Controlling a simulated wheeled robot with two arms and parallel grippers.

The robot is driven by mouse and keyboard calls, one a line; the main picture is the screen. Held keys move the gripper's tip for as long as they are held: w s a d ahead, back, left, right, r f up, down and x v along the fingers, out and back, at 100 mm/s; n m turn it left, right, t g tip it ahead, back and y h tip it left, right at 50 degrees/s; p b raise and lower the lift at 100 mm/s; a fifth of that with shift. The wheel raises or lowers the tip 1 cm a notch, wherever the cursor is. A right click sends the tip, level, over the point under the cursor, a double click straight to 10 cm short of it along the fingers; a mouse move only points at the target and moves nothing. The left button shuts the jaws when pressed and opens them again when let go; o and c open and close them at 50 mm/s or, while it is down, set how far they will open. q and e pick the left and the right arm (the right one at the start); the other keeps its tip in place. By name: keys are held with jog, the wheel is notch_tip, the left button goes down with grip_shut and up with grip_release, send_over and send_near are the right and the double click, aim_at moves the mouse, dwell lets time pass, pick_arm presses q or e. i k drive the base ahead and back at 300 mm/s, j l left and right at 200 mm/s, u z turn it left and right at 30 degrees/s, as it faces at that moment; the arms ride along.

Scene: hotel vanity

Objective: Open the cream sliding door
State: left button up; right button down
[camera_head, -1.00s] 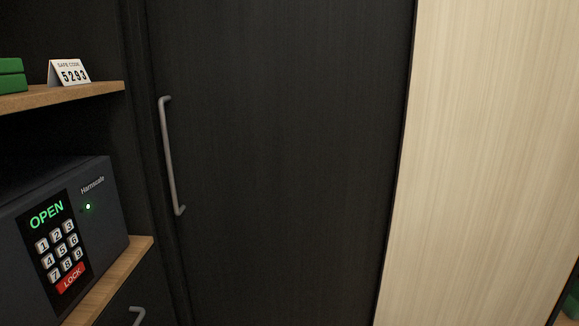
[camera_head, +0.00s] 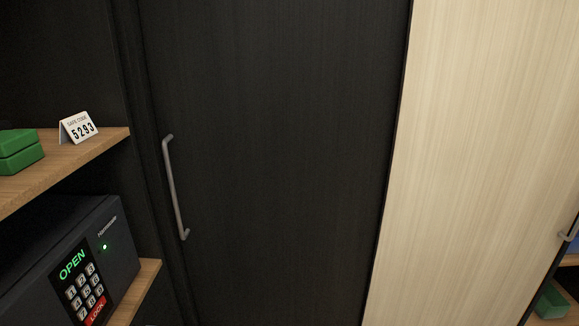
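The cream sliding door (camera_head: 470,150) is a tall pale wood-grain panel on the right. To the right of the cream panel's lower right edge, a shelf opening shows. Neither of my grippers is in view.
At the lower right, a green item (camera_head: 552,301) sits in the opening.

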aim_at(480, 200)
jog(key=z, duration=1.25)
